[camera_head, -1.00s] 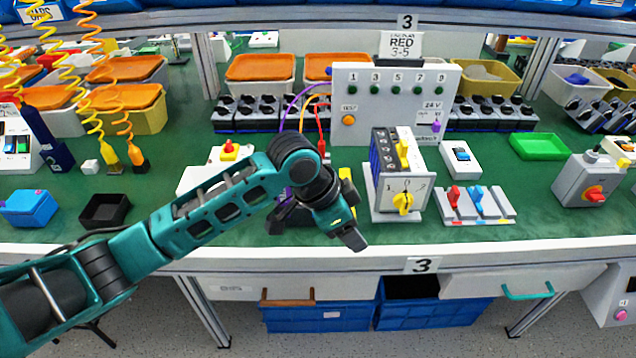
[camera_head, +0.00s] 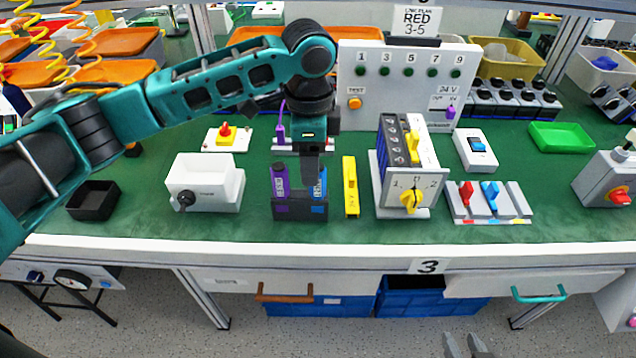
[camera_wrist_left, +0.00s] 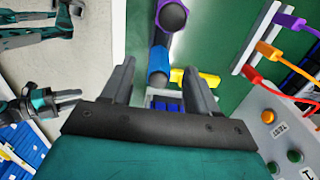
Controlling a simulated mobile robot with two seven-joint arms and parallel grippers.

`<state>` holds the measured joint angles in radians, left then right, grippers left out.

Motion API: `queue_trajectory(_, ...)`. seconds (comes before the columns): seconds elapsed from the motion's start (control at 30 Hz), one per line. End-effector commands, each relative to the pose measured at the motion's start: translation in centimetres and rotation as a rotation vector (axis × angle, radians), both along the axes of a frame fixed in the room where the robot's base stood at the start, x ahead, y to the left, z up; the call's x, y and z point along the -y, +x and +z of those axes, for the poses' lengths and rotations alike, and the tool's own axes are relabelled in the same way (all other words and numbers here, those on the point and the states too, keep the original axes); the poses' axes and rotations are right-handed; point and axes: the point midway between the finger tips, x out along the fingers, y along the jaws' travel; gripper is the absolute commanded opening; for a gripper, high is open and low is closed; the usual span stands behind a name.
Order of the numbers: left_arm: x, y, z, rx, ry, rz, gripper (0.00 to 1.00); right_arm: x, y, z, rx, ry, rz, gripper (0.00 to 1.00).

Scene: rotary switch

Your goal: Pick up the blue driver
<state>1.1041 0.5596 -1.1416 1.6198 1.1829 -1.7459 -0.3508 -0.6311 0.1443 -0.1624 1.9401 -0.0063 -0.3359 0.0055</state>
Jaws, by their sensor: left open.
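The blue driver (camera_head: 318,190) stands upright in a dark holder (camera_head: 300,211) near the table's front, to the right of a purple driver (camera_head: 280,181). My left gripper (camera_head: 311,172) points down at the blue driver and partly hides it in the head view. In the left wrist view my left gripper (camera_wrist_left: 160,82) is open, and the blue driver (camera_wrist_left: 158,62) shows beyond and between its fingers. Contact cannot be made out. A teal gripper, seemingly my right one (camera_wrist_left: 68,98), shows small at the left of the wrist view; its jaws are unclear.
A yellow tool (camera_head: 350,186) lies just right of the holder, then the rotary switch unit (camera_head: 411,197). A white box (camera_head: 205,184) stands left. The grey test panel (camera_head: 400,85) rises behind. The green table is clear between the white box and holder.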

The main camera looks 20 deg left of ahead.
Motion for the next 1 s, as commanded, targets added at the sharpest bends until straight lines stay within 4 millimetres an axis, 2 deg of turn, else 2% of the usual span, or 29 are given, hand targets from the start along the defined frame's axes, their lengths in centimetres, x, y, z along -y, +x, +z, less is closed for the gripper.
queue_trajectory(0.17, 0.0, 0.0, -1.4, 0.000, 0.001, 0.001, 0.59, 0.0, 0.0, -0.2, 0.000, 0.001, 0.001, 0.37)
queue_trajectory(0.5, 0.5, 0.2, -5.9, 0.001, 0.000, 0.001, 0.59, -0.1, 0.3, -0.6, 0.007, 0.001, 0.001, 0.37)
queue_trajectory(0.8, 0.5, 0.2, -6.2, 0.002, 0.001, 0.000, 0.59, -0.1, 0.5, -0.5, 0.010, 0.001, 0.001, 0.37)
queue_trajectory(1.0, 0.5, 0.2, -6.2, 0.002, 0.000, 0.000, 0.40, -0.1, 0.5, -0.5, 0.010, 0.001, 0.000, 0.37)
